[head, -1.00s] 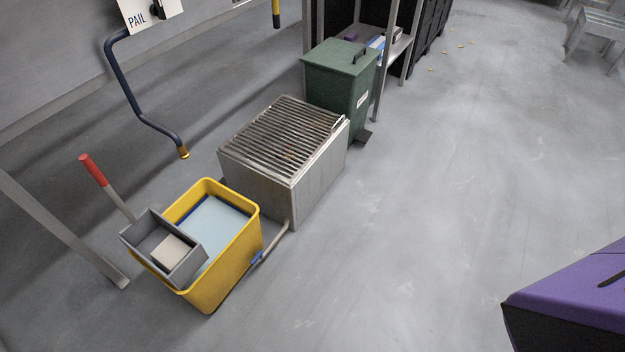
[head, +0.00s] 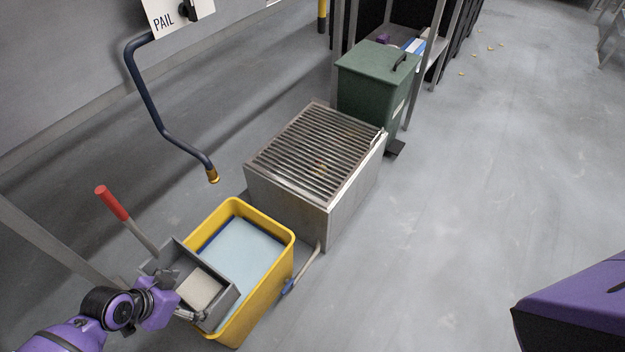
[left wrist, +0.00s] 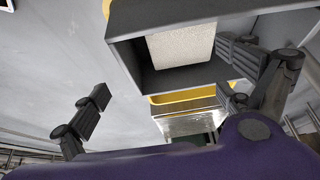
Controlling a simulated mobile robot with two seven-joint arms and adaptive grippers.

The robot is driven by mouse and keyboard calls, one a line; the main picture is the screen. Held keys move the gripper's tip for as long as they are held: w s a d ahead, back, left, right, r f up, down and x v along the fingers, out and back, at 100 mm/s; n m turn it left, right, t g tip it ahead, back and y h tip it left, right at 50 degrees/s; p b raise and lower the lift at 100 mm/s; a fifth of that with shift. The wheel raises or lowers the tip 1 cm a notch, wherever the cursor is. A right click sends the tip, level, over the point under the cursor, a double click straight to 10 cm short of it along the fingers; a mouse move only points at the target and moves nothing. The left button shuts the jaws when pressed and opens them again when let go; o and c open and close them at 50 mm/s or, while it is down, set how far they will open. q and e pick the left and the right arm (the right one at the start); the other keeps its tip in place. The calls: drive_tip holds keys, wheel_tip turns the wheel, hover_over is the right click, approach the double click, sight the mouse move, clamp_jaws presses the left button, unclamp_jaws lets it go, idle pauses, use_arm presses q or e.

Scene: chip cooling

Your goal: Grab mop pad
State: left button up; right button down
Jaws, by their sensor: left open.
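The mop pad (head: 203,289) looks like a pale beige block. It lies inside the grey wringer box (head: 232,298) on the yellow bucket (head: 266,292). In the left wrist view the pad (left wrist: 182,45) sits in the grey box (left wrist: 190,78), at the upper middle. My left gripper (head: 185,293) is at the left side of the box, close to the pad. In the left wrist view its fingers are spread wide (left wrist: 163,74), with nothing between them. One finger overlaps the box by the pad's edge; contact is unclear. My right gripper is not in view.
A red-handled lever (head: 112,203) rises beside the wringer. Pale blue water (head: 242,258) shows in the bucket. A metal box with a slatted grate (head: 315,150) and a green bin (head: 372,85) stand beyond. A dark blue pipe (head: 150,105) hangs above.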

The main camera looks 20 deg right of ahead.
use_arm(q)
drive_tip(key=w+a, duration=0.1)
drive_tip(key=w+a+r, duration=0.1)
drive_tip(key=shift+w+a+g, duration=0.25)
drive_tip(key=shift+a+g, duration=0.05)
drive_tip(key=b, duration=0.2)
hover_over(197, 290)
drive_tip(key=s+a, duration=0.2)
drive_tip(key=shift+y, duration=0.3)
drive_tip(key=f, duration=0.4)
drive_tip(key=shift+w+d+f, duration=0.1)
drive_tip(key=shift+w+f, duration=0.15)
drive_tip(key=shift+f, duration=0.05)
drive_tip(key=b+x, duration=0.1)
drive_tip(key=x, duration=0.5)
drive_tip(key=shift+d, duration=0.1)
drive_tip(key=shift+f, duration=0.3)
drive_tip(key=shift+w+d, duration=0.1)
drive_tip(key=shift+f+b, duration=0.3)
drive_tip(key=shift+b, duration=0.15)
drive_tip(key=shift+c, duration=0.3)
drive_tip(key=c, duration=0.8)
